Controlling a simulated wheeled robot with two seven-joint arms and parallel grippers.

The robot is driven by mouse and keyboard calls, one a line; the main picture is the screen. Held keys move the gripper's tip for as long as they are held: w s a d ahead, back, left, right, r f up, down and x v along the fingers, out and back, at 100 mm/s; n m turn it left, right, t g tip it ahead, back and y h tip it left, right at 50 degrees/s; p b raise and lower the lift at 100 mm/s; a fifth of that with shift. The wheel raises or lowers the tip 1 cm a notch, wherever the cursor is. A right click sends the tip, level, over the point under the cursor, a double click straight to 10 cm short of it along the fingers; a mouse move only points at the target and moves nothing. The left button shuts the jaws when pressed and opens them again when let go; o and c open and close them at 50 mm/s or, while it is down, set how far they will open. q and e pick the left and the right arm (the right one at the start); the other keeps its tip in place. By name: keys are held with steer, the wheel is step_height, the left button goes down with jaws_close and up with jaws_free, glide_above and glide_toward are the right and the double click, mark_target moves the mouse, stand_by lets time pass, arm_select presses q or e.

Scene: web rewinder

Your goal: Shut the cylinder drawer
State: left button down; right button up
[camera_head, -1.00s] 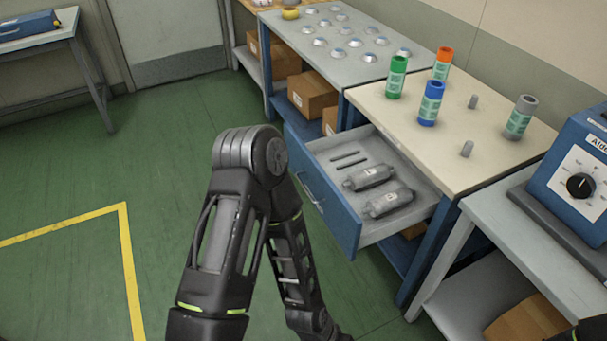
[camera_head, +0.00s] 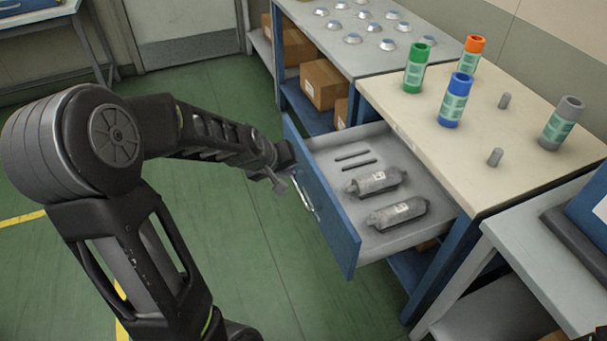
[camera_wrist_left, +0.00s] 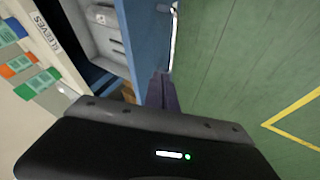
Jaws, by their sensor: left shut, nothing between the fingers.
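The cylinder drawer (camera_head: 436,205) stands pulled out from under the beige-topped bench in the head view. Its blue front panel (camera_head: 325,205) has a silver handle (camera_head: 307,192). Inside lie two grey cylinders (camera_head: 375,181) and (camera_head: 397,214) beside two dark slots. My left gripper (camera_head: 281,184) is shut and empty, just outside the panel near the handle; I cannot tell whether it touches. In the left wrist view its fingers (camera_wrist_left: 162,92) point along the blue panel (camera_wrist_left: 148,40). My right gripper is not in view.
On the bench top (camera_head: 420,115) stand green (camera_head: 417,66), blue (camera_head: 455,100), orange (camera_head: 470,58) and grey (camera_head: 561,123) sleeves, and two short pegs. A grey table (camera_head: 530,255) stands at right. Green floor (camera_head: 250,260) is free before the drawer.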

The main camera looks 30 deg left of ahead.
arm_select(q)
steer(key=shift+f, duration=0.6)
steer(key=b, duration=0.4)
glide_toward(306, 179)
steer(key=x, duration=0.3)
steer(key=shift+f, duration=0.45)
steer(key=shift+w+f, duration=0.4)
steer(key=shift+w, duration=0.05)
steer(key=shift+w, duration=0.1)
